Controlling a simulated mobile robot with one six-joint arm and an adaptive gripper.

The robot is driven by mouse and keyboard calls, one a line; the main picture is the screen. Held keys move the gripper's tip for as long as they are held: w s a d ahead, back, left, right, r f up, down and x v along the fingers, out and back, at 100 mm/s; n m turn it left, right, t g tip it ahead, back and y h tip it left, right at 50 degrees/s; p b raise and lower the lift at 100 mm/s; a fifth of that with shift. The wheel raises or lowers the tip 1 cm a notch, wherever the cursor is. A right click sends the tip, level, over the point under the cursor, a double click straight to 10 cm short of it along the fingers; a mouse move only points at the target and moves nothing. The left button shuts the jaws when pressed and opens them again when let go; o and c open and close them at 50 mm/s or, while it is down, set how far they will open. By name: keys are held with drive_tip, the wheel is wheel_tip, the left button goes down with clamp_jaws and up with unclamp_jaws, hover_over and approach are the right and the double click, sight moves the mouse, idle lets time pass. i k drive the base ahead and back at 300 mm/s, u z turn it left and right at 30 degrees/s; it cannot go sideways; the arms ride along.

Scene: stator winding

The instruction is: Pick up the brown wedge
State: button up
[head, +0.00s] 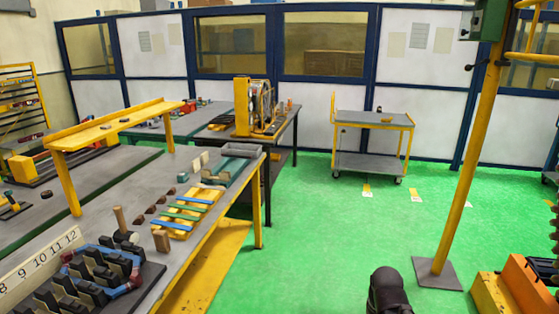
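Several small brown wedge-like pieces (150,209) lie in a slanting row on the grey workbench (190,158) at the left. They sit between a wooden-handled tool and the yellow and green strips. I cannot tell from this view which single one is the brown wedge of the task. A dark rounded part, seemingly my gripper (388,285), shows at the bottom edge, right of centre. It is well to the right of the bench and far from the brown pieces. Its fingers cannot be made out.
Green floor is clear ahead, with a cart (372,118) behind and a yellow post (468,150) right.

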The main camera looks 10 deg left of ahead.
sight(162, 201)
drive_tip(key=u, duration=0.25)
drive_tip(key=i, duration=0.8)
drive_tip(key=u, duration=0.9)
drive_tip(key=i, duration=1.05)
drive_tip(key=u, duration=0.5)
